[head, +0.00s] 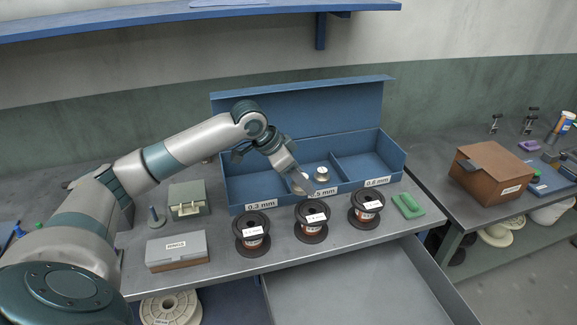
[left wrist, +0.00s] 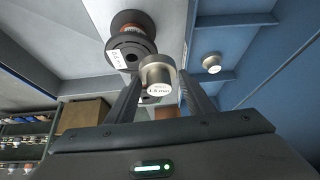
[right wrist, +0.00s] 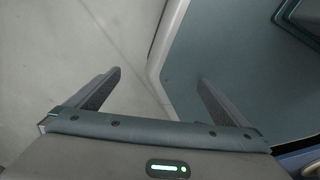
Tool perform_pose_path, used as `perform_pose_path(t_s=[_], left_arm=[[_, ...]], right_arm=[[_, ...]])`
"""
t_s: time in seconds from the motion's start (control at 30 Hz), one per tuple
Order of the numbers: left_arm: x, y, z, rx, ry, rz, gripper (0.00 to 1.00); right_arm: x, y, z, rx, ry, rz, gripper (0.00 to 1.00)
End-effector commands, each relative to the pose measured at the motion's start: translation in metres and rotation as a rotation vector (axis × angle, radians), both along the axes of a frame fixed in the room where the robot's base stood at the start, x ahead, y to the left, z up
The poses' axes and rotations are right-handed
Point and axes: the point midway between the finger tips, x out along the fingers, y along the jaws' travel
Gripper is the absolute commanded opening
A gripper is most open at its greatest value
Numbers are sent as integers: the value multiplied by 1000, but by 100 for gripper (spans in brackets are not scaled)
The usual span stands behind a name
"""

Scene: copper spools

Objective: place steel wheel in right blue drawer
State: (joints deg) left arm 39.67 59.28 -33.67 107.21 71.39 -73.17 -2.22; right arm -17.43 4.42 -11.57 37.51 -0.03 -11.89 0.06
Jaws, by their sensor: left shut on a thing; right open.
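My left gripper (head: 303,182) is shut on a small pale steel wheel (left wrist: 157,76) with a label on its end. The gripper is over the front of the blue divided box (head: 240,188), by its middle part. A second, similar steel wheel (head: 322,173) stands in the middle compartment, just right of the gripper; it also shows in the left wrist view (left wrist: 211,63). An open drawer (head: 360,285) with a grey inside is below the table's front edge. My right gripper (right wrist: 155,85) is open and empty; it is out of the head view.
Three copper spools (head: 253,233) stand before the box, with a green piece (head: 408,205) to their right. A grey box (head: 176,250) and a green-grey case (head: 188,199) are at left. A brown box (head: 495,170) stands on the right table. The right compartment (head: 365,168) looks empty.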

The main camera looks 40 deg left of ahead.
Motion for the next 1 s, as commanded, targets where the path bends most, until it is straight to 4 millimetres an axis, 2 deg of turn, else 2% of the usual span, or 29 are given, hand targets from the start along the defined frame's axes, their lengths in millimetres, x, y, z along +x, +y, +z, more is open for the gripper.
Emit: perform_pose_path(t_s=[0.03, 0.2, 0.3, 0.4, 0.6, 0.9, 0.97, 1.0], left_arm=[[-10, -23, 10, -4, -1, -41, 22], [-52, -89, 33, -5, -3, -167, 22], [-79, -122, 49, -5, -4, -233, 22], [-103, -145, 62, -4, -4, -281, 22], [-131, -167, 74, -1, -1, -329, 22], [-134, -169, 74, -1, 0, -334, 22], [-134, -169, 74, 0, -1, -334, 22], [-133, -168, 74, 0, -1, -334, 22]], right_arm=[[-1, -1, 10, -2, 3, 0, 100], [-7, -5, 29, -7, 16, -1, 100], [-13, -7, 39, -10, 29, -1, 100], [-19, -9, 46, -14, 42, -1, 100], [-20, -10, 54, -16, 47, -1, 100], [-18, -10, 53, -15, 43, -1, 100], [-17, -10, 53, -15, 42, -1, 88], [-17, -10, 53, -15, 42, -1, 78]])
